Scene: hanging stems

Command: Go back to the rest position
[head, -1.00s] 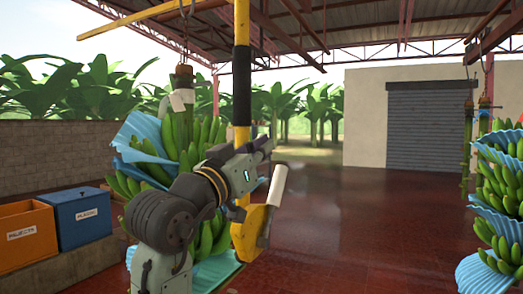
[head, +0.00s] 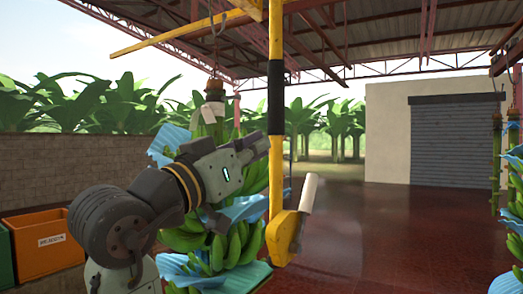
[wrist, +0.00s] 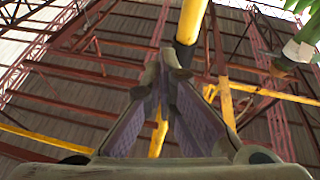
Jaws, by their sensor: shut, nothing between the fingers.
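My gripper (wrist: 170,68) shows in the wrist view with its two fingers pointing up and their tips together, shut and empty. It points toward the roof. In the head view my arm reaches up and to the right in front of a hanging banana bunch, and its far end is just left of the yellow pole (head: 276,170).
The yellow pole, with a yellow bracket and white roller (head: 309,192), stands close to my arm's end. An orange bin (head: 45,258) is at the left by a block wall (head: 40,170). More stems hang at the right edge. Open red floor (head: 400,225) lies right of the pole.

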